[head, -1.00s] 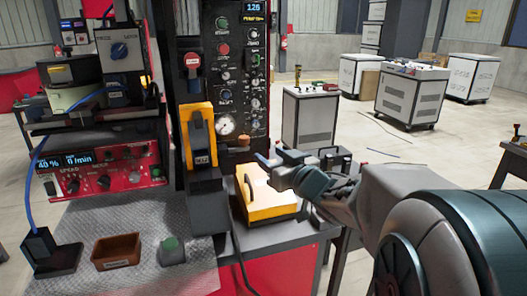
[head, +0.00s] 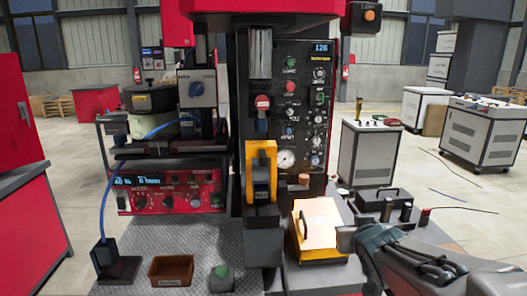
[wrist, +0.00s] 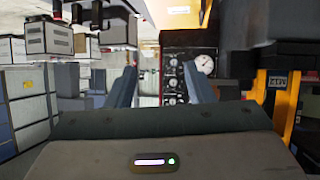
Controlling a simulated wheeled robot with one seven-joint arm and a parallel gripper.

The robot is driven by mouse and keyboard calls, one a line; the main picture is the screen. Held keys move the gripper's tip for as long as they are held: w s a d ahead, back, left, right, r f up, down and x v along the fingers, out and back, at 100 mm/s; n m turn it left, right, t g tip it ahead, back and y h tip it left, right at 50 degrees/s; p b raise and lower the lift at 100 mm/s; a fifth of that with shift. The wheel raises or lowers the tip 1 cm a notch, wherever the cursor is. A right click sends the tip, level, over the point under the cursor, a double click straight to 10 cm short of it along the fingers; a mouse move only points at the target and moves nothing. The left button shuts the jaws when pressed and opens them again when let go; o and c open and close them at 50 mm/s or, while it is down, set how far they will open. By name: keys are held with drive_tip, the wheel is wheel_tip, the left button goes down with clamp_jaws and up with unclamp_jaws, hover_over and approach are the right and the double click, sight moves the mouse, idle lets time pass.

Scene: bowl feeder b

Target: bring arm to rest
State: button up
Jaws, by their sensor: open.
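My gripper (head: 350,236) is low at the right of the head view, with my arm reaching in from the lower right corner. It is just right of a yellow box with a handle (head: 317,232); I cannot tell whether they touch. In the wrist view the two blue-grey fingers of my gripper (wrist: 160,85) stand apart with nothing between them. A control panel with a round gauge (wrist: 205,64) shows beyond the fingers.
A brown bin (head: 171,270) and a green button (head: 222,272) are on the metal bench top. Grey cabinets (head: 369,153) stand on open floor at the right.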

drive_tip(key=s+a+f+g+p, duration=0.1)
drive_tip(key=s+a+f+g, duration=0.1)
drive_tip(key=s, duration=0.4)
drive_tip(key=s+a+f+g+y+p, duration=0.1)
drive_tip(key=s+a+g, duration=0.1)
drive_tip(key=s+g, duration=0.2)
drive_tip(key=s+a+f+g+p, duration=0.1)
drive_tip(key=s+a+f+g, duration=0.1)
drive_tip(key=s, duration=0.6)
drive_tip(key=shift+s+a+f+g+y, duration=0.15)
drive_tip(key=shift+s+f+g+y, duration=0.2)
drive_tip(key=shift+g, duration=0.45)
